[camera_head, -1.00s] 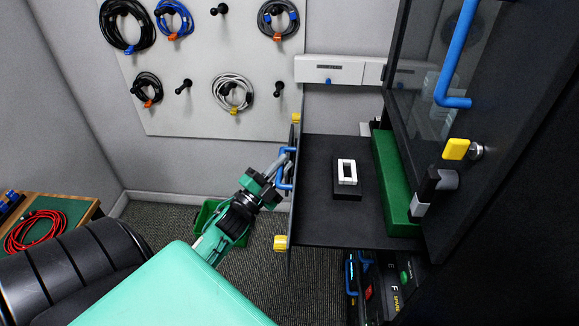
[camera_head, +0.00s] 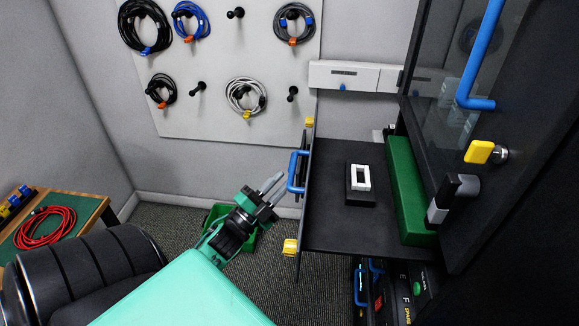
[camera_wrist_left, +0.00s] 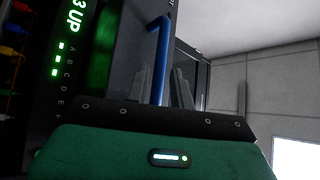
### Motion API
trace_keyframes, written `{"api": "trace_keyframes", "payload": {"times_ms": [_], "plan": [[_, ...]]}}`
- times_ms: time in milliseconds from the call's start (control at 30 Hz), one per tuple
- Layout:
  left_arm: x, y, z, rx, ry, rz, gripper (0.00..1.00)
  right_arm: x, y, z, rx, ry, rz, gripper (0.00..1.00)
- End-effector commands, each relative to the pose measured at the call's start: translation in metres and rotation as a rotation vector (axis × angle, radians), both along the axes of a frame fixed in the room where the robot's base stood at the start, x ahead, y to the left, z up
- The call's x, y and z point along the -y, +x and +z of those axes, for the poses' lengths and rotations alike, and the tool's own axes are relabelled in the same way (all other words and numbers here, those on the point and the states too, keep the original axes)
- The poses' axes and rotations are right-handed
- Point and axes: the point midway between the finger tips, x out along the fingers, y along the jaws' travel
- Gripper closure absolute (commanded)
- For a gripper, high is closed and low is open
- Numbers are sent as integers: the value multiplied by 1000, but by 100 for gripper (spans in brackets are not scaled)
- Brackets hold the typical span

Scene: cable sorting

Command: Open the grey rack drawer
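The dark grey rack drawer (camera_head: 335,225) stands pulled out of the black rack (camera_head: 545,120) on the right. Its thin front panel carries a blue handle (camera_head: 293,172), with a yellow latch at each end (camera_head: 309,122) and (camera_head: 290,247). My right gripper is not in view.
In the drawer are a white frame on a black block (camera_head: 357,190) and a long green box (camera_head: 408,190). The rack's glass door has a blue handle (camera_head: 482,60) and a yellow key (camera_head: 478,151). A green bin (camera_head: 243,243) stands on the floor; cables hang on the pegboard (camera_head: 215,70).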

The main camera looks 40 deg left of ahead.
Motion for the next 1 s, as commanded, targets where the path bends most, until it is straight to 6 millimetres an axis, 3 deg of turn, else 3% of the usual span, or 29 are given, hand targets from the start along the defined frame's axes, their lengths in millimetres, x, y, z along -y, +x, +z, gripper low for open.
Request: {"api": "trace_keyframes", "payload": {"times_ms": [33,200,400,600,1000], "plan": [[-1,-10,-10,-4,-1,1,77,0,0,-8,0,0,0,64],[-4,-41,-22,-4,-1,2,77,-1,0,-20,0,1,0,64],[-7,-67,-31,-2,-2,2,77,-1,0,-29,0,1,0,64],[-7,-78,-34,-1,-1,0,77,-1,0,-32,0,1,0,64],[-8,-79,-34,-1,-1,0,77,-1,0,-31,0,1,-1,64]]}}
